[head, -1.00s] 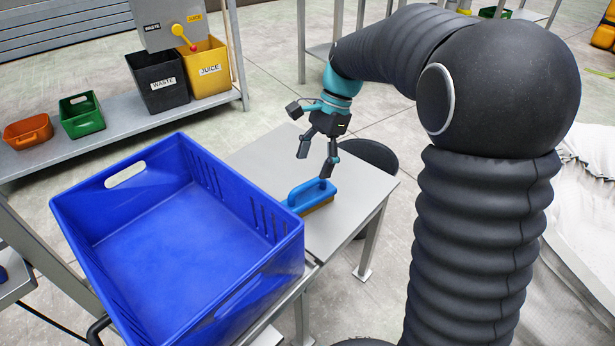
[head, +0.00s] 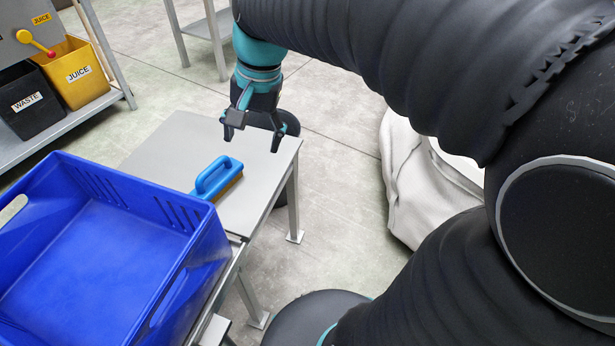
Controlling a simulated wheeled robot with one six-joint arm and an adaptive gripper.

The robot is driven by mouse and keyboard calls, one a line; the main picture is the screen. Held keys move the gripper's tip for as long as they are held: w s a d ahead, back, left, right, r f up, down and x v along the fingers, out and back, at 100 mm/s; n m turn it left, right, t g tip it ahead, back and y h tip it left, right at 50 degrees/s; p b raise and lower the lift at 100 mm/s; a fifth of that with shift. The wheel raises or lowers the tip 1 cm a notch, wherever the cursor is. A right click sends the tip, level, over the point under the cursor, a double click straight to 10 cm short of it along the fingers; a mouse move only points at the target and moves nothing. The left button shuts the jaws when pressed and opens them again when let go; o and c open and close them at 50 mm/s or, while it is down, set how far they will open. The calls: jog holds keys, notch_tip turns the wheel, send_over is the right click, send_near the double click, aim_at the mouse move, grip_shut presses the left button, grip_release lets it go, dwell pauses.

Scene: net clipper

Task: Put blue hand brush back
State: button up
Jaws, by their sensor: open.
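The blue hand brush (head: 217,178) lies on the small grey table, handle up, with its brown bristles facing down. It is close to the right wall of the blue crate. My gripper (head: 251,143) is open and empty. It hangs above the far right part of the table, behind and to the right of the brush in the picture, pointing down. The fingers are apart from the brush.
A large empty blue crate (head: 205,255) stands left of the brush. The grey table (head: 160,137) is otherwise bare. A black waste bin (head: 33,105) and a yellow juice bin (head: 78,73) stand on a shelf at the upper left. A white cloth-like bundle (head: 425,200) is at the right.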

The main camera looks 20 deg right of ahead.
jog(key=s+d+f+n+t+h, duration=0.1)
jog(key=s+d+n+t, duration=0.1)
jog(key=s, duration=0.4)
jog(key=s+d+f+n+t+h, duration=0.1)
jog(key=s+d+n+t, duration=0.1)
jog(key=s, duration=0.4)
jog(key=shift+s+d+f+n+t, duration=0.3)
jog(key=shift+d+n, duration=0.55)
jog(key=shift+n, duration=0.25)
